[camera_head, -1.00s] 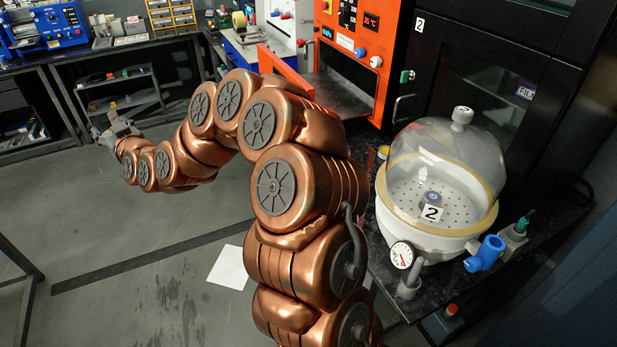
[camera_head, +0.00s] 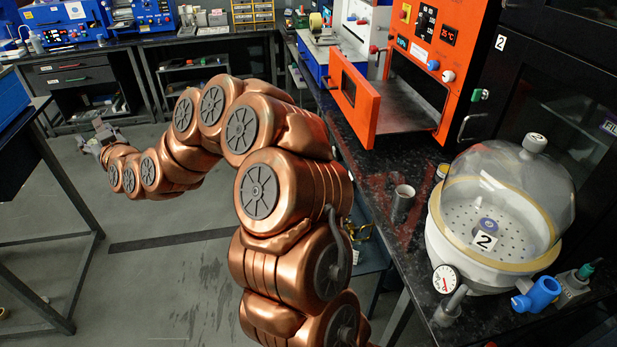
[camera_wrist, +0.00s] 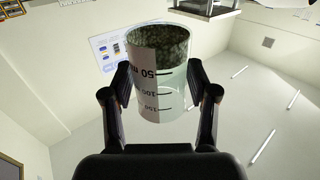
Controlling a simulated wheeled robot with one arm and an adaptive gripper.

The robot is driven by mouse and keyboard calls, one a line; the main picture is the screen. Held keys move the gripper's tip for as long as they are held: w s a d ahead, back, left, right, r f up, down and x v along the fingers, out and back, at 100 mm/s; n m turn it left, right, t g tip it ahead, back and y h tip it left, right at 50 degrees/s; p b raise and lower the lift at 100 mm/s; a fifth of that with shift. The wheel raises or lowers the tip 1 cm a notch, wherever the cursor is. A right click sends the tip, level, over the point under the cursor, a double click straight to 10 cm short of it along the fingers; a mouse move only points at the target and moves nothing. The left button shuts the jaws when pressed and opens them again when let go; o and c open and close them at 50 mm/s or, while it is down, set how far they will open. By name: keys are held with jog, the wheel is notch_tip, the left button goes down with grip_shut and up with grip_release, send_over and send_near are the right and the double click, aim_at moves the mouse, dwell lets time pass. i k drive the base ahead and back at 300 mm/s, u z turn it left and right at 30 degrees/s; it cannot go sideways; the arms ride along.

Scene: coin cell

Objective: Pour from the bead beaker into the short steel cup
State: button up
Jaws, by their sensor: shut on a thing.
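My gripper (camera_wrist: 160,95) is shut on the bead beaker (camera_wrist: 177,98) in the wrist view. The beaker is clear, with a pale label and printed volume marks, and dark speckled contents show at its mouth end. In the head view my gripper (camera_head: 101,139) is small and far left, at the end of my outstretched arm, over open floor; the beaker cannot be made out clearly there. A short grey metal-looking cup (camera_head: 403,200) stands on the black counter at the right, well apart from my gripper.
The orange oven (camera_head: 432,70) has its door (camera_head: 359,103) standing open over the counter (camera_head: 385,165). A glass-domed desiccator (camera_head: 500,215) with a gauge stands right of the cup. A dark-framed table (camera_head: 70,215) is at the left. Floor between is clear.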

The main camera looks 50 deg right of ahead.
aim_at(404, 195)
jog(key=z, duration=0.05)
jog(key=i, duration=2.8)
jog(key=z, duration=3.15)
